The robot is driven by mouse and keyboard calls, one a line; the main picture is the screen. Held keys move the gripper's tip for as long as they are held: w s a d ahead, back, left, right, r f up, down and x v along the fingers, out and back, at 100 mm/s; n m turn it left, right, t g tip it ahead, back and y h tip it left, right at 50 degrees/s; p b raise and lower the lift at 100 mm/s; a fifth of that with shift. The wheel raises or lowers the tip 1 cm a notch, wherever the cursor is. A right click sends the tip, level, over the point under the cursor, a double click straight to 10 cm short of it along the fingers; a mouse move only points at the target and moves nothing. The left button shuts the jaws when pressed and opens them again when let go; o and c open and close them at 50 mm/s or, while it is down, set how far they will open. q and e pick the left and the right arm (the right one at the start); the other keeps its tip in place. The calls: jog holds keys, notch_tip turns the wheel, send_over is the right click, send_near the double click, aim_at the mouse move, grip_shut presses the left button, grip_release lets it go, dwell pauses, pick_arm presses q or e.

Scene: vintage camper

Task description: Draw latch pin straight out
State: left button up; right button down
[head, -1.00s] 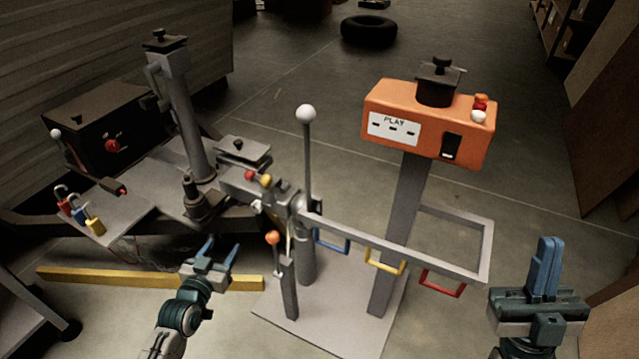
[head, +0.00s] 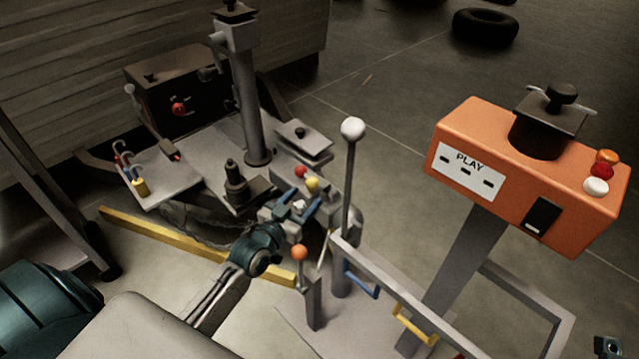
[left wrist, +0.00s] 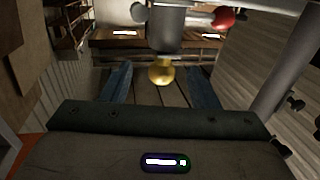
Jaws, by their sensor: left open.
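A yellow knob (head: 313,184) and a red knob (head: 300,171) sit on the grey coupler by the tall lever. I cannot tell which knob belongs to the latch pin. My left gripper (head: 300,202) is open just in front of the yellow knob. In the left wrist view the yellow knob (left wrist: 162,72) appears between the two spread blue fingers, with no finger visibly touching it. The red knob (left wrist: 224,18) is up and to the right there. Only a sliver of my right arm's end (head: 608,347) shows at the lower right corner; its fingers are hidden.
An orange-knobbed post (head: 299,253) stands close right of my left wrist. A tall white-knobbed lever (head: 352,130) rises beside the coupler. The orange PLAY box (head: 560,190) stands at right. A yellow bar (head: 165,236) lies on the floor.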

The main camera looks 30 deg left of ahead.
aim_at(310, 190)
pick_arm(q)
jog(key=w, duration=0.2)
jog(key=w+b, duration=0.1)
jog(key=w, duration=0.2)
jog(key=w+b, duration=0.1)
jog(key=w, duration=0.1)
jog(key=shift+w+d, duration=0.15)
jog(key=shift+d, duration=0.1)
jog(key=shift+r, duration=0.1)
jog(key=shift+c, duration=0.4)
jog(key=c, duration=1)
